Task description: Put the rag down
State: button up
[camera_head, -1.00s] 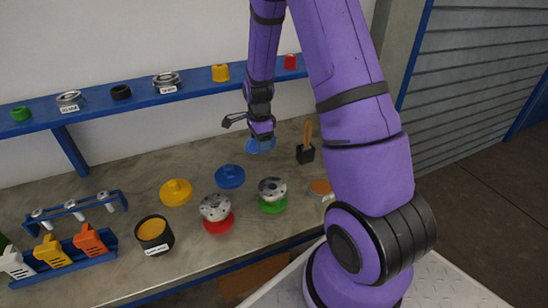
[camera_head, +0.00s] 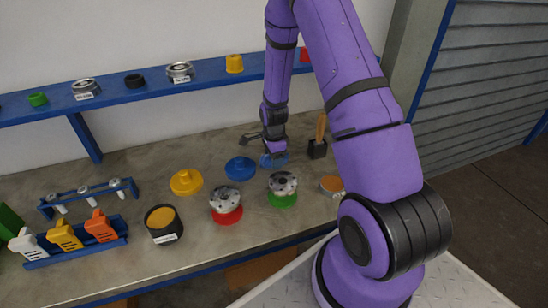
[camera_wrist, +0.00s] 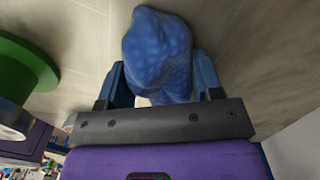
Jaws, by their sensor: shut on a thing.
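The rag (camera_wrist: 160,55) is a blue, bumpy, bunched cloth. It fills the space between the two jaws of my gripper (camera_wrist: 163,85) in the wrist view, and my gripper is shut on it. In the head view, my gripper (camera_head: 274,152) points down at the back of the grey bench (camera_head: 120,240), with the blue rag (camera_head: 274,160) low at its tip. I cannot tell whether the rag touches the bench top.
A brush in a black holder (camera_head: 317,149) stands just right of my gripper, and a blue flanged part (camera_head: 240,168) just left. The green-based vessel (camera_head: 283,190) and red-based vessel (camera_head: 226,205) stand in front. A blue shelf (camera_head: 110,103) runs behind.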

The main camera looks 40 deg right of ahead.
jog(key=o, duration=1)
jog(key=shift+f, duration=0.1)
jog(key=shift+o, duration=0.2)
jog(key=s+a+r+n+t, duration=0.1)
jog(key=a+r+n, duration=0.1)
jog(key=r, duration=1)
jog(key=s+a+r+n, duration=0.2)
jog(key=r+n, duration=0.1)
jog(key=r, duration=0.9)
jog(key=s+a+r+n+t, duration=0.2)
jog(key=s+a+r+n, duration=0.2)
jog(key=s+r+n, duration=0.4)
jog(key=s+a+r+n+t, duration=0.2)
jog(key=s+a+r+n, duration=0.3)
jog(key=s+r+n, duration=0.3)
jog(key=s+r, duration=0.3)
jog(key=s, duration=0.4)
jog(key=shift+s, duration=0.3)
jog(key=shift+r, duration=0.1)
